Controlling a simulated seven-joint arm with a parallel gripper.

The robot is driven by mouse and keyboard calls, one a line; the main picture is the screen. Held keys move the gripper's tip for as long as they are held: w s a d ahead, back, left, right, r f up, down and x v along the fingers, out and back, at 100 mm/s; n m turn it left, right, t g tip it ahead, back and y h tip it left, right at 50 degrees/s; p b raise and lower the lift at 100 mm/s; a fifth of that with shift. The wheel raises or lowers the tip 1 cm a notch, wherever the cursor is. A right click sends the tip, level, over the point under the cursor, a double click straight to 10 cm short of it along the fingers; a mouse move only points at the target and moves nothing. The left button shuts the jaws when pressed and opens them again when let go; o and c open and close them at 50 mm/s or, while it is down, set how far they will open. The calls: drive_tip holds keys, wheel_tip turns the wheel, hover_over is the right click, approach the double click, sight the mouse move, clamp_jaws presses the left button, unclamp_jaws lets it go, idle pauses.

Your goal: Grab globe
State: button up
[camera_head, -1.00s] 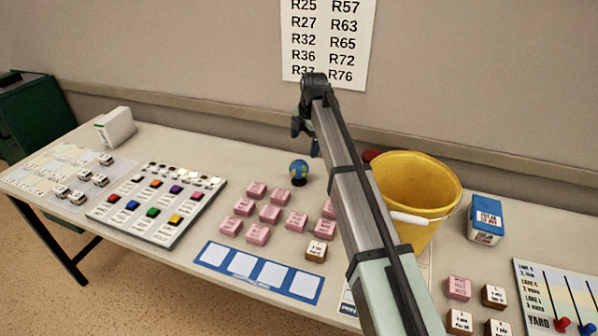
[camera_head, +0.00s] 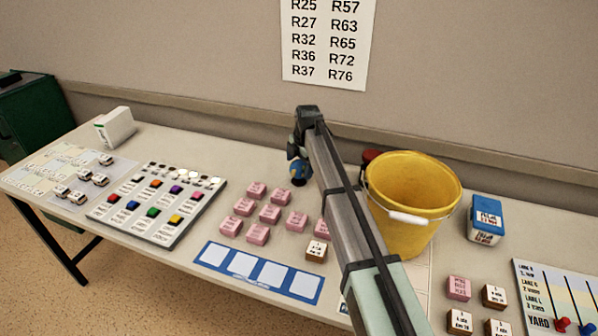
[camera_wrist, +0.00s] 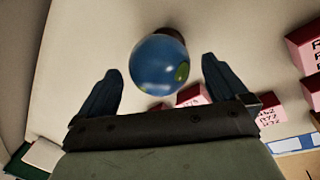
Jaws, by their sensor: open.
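The globe (camera_head: 297,172) is a small blue ball with green and yellow patches on a dark base. It stands on the table behind the pink blocks, partly covered by my gripper in the head view. In the wrist view the globe (camera_wrist: 161,65) shows whole, with its base behind it. My gripper (camera_wrist: 158,85) is open, one finger to each side of the globe in that picture, with gaps on both sides. In the head view my gripper (camera_head: 292,150) is at the globe's upper part. I cannot tell how deep the globe lies between the fingers.
Several pink blocks (camera_head: 270,213) lie in front of the globe. A yellow bucket (camera_head: 405,235) stands to the right, close to my arm. A button panel (camera_head: 160,205) lies to the left. The table (camera_head: 240,168) is bare just left of the globe.

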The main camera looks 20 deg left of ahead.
drive_tip(key=shift+w+a+f, duration=0.1)
drive_tip(key=shift+a+f, duration=0.05)
drive_tip(key=shift+f, duration=0.5)
drive_tip(key=shift+w+a+f, duration=0.1)
drive_tip(key=shift+f, duration=0.5)
drive_tip(key=c, duration=1.1)
